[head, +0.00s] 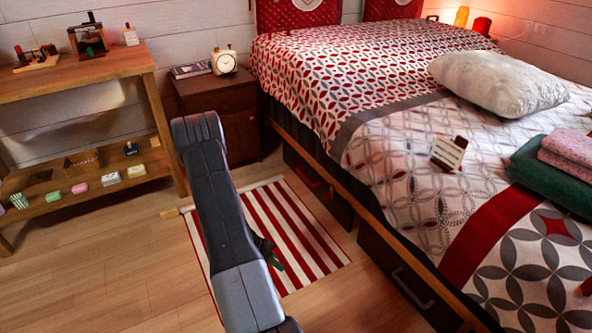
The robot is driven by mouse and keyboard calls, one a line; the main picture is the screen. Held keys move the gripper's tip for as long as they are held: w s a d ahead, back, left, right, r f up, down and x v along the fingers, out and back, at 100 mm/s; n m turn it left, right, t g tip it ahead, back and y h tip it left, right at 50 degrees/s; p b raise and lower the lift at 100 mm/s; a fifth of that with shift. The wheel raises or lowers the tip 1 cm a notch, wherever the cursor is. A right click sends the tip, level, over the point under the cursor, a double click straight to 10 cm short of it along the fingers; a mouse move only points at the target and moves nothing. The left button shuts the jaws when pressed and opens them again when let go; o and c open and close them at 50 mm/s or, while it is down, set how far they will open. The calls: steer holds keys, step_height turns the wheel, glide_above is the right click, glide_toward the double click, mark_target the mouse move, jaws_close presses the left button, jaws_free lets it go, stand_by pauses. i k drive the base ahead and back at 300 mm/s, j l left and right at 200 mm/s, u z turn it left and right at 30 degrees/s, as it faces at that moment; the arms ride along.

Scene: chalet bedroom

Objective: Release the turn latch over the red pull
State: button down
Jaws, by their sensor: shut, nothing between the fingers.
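A red pull (308,178) shows on a dark drawer (327,196) under the near side of the bed. I cannot make out the turn latch over it; the drawer front is small, dark and seen at a slant. My arm crosses the middle of the head view. My gripper (272,258) seems to be the small dark part that shows past the arm's right edge, over the striped rug. Most of it is hidden behind the arm. It is shut and empty, left of and nearer than the red pull, apart from the drawer.
Another under-bed drawer with a pale handle (412,290) is nearer. The bed (362,140) fills the right side. A nightstand (218,100) with a clock (224,62) and a wooden shelf table (80,80) stand behind.

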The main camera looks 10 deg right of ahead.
mark_target(331, 195)
steer(key=i+z, duration=0.2)
steer(key=i, duration=0.4)
steer(key=i+j+z, duration=0.2)
steer(key=i, duration=0.35)
steer(key=i+j+z, duration=0.2)
steer(key=i, duration=0.4)
